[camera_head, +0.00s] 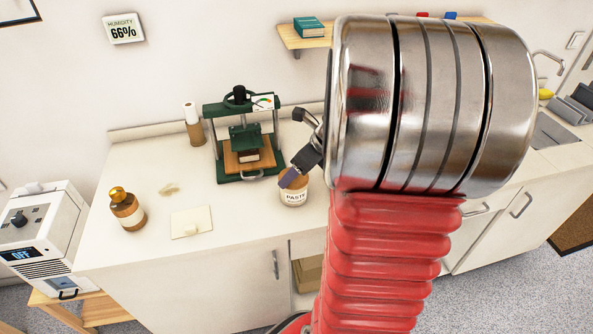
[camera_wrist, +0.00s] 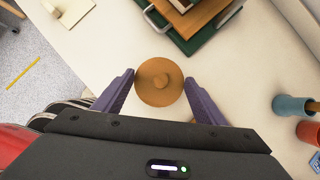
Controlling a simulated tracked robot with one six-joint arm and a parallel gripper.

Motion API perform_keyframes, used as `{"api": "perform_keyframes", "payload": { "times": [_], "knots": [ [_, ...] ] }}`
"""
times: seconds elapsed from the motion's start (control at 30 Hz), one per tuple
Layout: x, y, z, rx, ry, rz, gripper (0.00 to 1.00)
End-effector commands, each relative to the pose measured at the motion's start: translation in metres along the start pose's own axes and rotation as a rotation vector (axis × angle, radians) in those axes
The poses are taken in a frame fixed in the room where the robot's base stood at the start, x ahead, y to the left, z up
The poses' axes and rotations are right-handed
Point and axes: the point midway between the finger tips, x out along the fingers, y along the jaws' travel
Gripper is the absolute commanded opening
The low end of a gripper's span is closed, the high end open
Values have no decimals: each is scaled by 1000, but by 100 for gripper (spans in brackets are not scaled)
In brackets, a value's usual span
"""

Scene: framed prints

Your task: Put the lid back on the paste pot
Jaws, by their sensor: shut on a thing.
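The paste pot (camera_head: 294,198), a small jar with a white PASTE label, stands upright on the white counter in front of the green press. My gripper (camera_head: 291,177) is right at the top of the pot, its purple fingers pointing down. The lid hides the pot below in that view. I cannot tell whether the lid is seated on the rim or just above it.
The green press (camera_head: 247,140) stands close behind the pot. In the wrist view, a blue cup (camera_wrist: 293,107) stands to the right. Counter between card and pot is clear.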

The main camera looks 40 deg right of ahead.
Motion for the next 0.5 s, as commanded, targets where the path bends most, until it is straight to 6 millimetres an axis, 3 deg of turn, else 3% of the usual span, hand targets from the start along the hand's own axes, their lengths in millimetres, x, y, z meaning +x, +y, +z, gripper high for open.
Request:
{"api": "perform_keyframes", "payload": {
  "times": [0.1,0.13,0.4,0.5],
  "knots": [
    [0,0,0,0,0,0,43],
    [0,0,0,0,0,0,66],
    [0,0,0,0,0,0,85],
    [0,0,0,0,0,0,87]
  ]
}}
